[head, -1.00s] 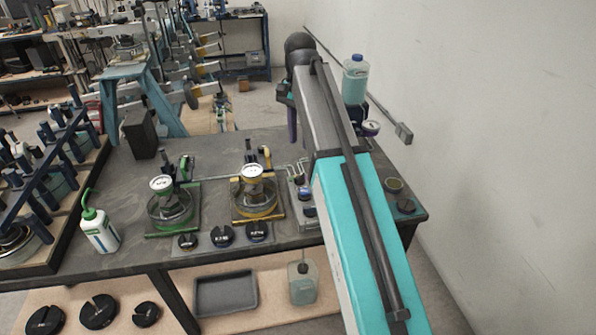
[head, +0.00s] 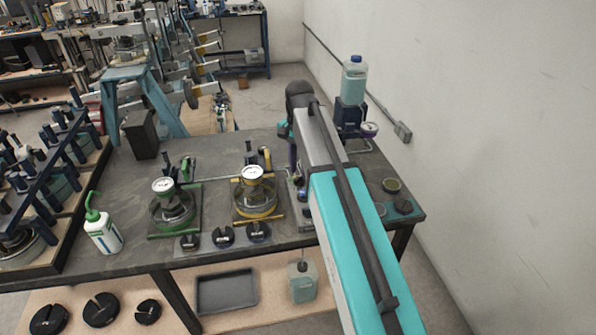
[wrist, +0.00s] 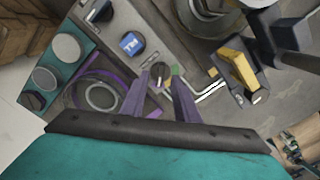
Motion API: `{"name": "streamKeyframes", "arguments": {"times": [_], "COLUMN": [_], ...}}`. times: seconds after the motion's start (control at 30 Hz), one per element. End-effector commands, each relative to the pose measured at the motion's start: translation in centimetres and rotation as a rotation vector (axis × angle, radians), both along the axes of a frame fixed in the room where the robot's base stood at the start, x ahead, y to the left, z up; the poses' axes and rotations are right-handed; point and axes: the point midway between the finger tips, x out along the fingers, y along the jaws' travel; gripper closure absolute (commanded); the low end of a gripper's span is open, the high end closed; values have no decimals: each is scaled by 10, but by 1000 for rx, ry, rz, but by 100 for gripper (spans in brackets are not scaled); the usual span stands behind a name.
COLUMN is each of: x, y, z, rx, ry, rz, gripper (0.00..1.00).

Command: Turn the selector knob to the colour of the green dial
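The green dial (head: 163,185) is a white-faced gauge on a green-framed stand on the bench. A yellow-framed stand with a similar dial (head: 252,173) is to its right. In the wrist view, a small dark round knob (wrist: 160,70), apparently the selector, sits on a grey panel (wrist: 188,52) with a green patch (wrist: 177,70) beside it. My gripper (wrist: 160,80) has two purple fingers spread apart, pointing at the knob, with their tips near either side of it. I cannot tell whether they touch it. In the head view my arm hides the knob.
A purple ring-shaped fixture (wrist: 100,95) and a teal plate with round pads (wrist: 65,48) lie left of my fingers. A yellow-handled valve (wrist: 238,68) and bent pipes lie right. A liquid bottle (head: 354,80) stands at the back right near the wall.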

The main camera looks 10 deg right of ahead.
Motion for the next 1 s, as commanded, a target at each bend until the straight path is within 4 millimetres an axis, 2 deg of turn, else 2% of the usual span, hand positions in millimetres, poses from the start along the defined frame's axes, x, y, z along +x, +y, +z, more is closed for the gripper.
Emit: {"name": "streamKeyframes", "arguments": {"times": [0.3,0.67,0.83,1.0], "x": [0,0,0,0], "y": [1,1,1,1], "z": [-22,-24,-24,-24], "rx": [0,0,0,0], "ry": [0,0,0,0], "rz": [1,1,2,2], "gripper": [72,72,99,100]}}
